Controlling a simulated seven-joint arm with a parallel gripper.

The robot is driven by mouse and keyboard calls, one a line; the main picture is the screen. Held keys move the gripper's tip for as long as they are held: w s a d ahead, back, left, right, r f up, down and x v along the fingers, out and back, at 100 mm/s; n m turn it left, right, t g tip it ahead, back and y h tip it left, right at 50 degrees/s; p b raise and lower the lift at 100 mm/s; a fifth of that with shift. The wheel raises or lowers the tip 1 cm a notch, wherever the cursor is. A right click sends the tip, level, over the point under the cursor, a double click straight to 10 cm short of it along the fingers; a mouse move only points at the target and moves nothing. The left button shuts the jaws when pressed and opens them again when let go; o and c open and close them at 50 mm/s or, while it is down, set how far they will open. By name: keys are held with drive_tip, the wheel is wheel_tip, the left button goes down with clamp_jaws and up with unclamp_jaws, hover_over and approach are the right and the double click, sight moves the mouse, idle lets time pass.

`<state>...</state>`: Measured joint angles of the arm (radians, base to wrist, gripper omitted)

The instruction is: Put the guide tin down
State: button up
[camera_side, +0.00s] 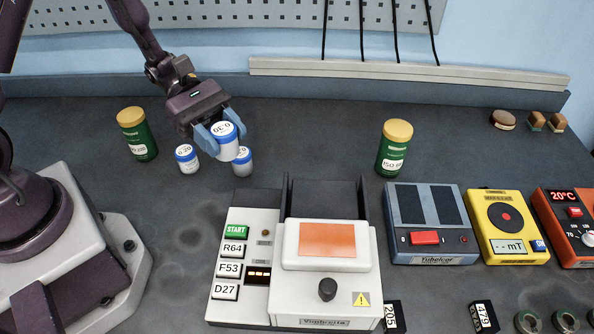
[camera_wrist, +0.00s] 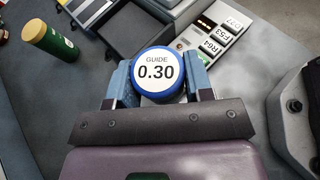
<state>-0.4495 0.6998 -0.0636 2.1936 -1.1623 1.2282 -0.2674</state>
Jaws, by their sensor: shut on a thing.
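The guide tin (camera_side: 224,140) is a small white tin with a blue-rimmed lid. In the wrist view its lid (camera_wrist: 157,71) reads "GUIDE 0.30". My gripper (camera_side: 221,134) is shut on it, with a blue finger on each side; the fingers also show in the wrist view (camera_wrist: 160,80). I cannot tell how high the held tin is above the bench.
A blue-lidded tin (camera_side: 187,159) stands left of the held one. Green jars with yellow lids stand at left (camera_side: 137,134) and right (camera_side: 395,148). A white machine (camera_side: 327,292) with labelled buttons is in front. The dark bench (camera_side: 310,135) is clear between the tins and the right jar.

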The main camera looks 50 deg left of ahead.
drive_tip(key=shift+w+d+r+t, duration=0.1)
drive_tip(key=shift+w+r+t, duration=0.05)
drive_tip(key=shift+w+t, duration=0.2)
drive_tip(key=shift+w+n, duration=0.3)
drive_tip(key=shift+w, duration=0.1)
drive_tip(key=w+f, duration=0.3)
drive_tip(key=w, duration=0.1)
drive_tip(key=w+d+f, duration=0.1)
drive_tip(key=w+f, duration=0.1)
drive_tip(key=w, duration=0.2)
drive_tip(key=w+f, duration=0.3)
drive_tip(key=w, duration=0.1)
drive_tip(key=shift+w+d+f, duration=0.1)
drive_tip(key=shift+d+f, duration=0.25)
drive_tip(key=shift+w+f, duration=0.4)
drive_tip(key=shift+f, duration=0.05)
drive_tip(key=shift+w+f, duration=0.1)
drive_tip(key=shift+f, duration=1.5)
drive_tip(key=shift+f, duration=0.55)
